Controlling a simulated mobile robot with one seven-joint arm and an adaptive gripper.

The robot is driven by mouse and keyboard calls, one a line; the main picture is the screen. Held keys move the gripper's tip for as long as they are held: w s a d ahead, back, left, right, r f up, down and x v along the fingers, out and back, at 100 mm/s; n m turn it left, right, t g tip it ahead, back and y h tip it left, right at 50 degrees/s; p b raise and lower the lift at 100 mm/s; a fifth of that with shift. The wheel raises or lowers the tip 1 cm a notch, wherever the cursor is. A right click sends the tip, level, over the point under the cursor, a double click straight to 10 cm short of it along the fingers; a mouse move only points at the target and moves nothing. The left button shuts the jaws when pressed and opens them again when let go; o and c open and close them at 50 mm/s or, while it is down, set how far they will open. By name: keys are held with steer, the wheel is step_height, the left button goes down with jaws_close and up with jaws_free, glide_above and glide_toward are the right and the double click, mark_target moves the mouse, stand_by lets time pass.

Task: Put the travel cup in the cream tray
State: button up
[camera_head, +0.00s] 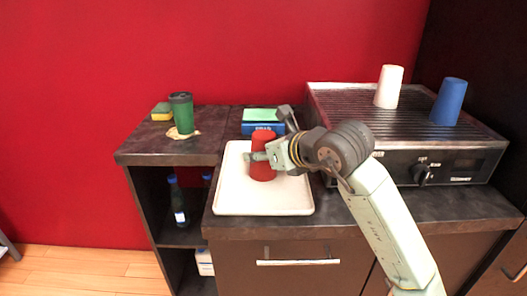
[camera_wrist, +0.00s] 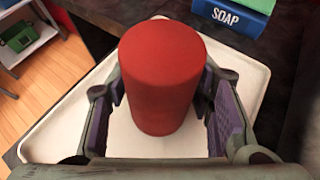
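The cream tray (camera_head: 232,203) lies on the dark counter and also shows in the wrist view (camera_wrist: 60,125). A red cup (camera_head: 263,172) appears to stand upright in it, flat end up. My gripper (camera_head: 268,156) is at this cup. In the wrist view, the red cup (camera_wrist: 160,80) is between the two fingers of my gripper (camera_wrist: 162,95), with narrow pale gaps at its sides, so the fingers look open around it. A green lidded cup (camera_head: 181,115), which looks like a travel cup, stands upright on the left counter, apart from my gripper.
A yellow-green sponge (camera_head: 162,111) and a tan cloth (camera_head: 183,134) lie near the green cup. A blue soap box (camera_head: 262,129) is behind the tray. A white cup (camera_head: 388,87) and blue cup (camera_head: 449,101) stand on the machine (camera_head: 415,150) at right.

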steer(key=o, duration=0.5)
steer(key=shift+r+p, duration=0.2)
steer(key=shift+p, duration=0.1)
steer(key=b+v, duration=0.2)
steer(key=v, duration=1)
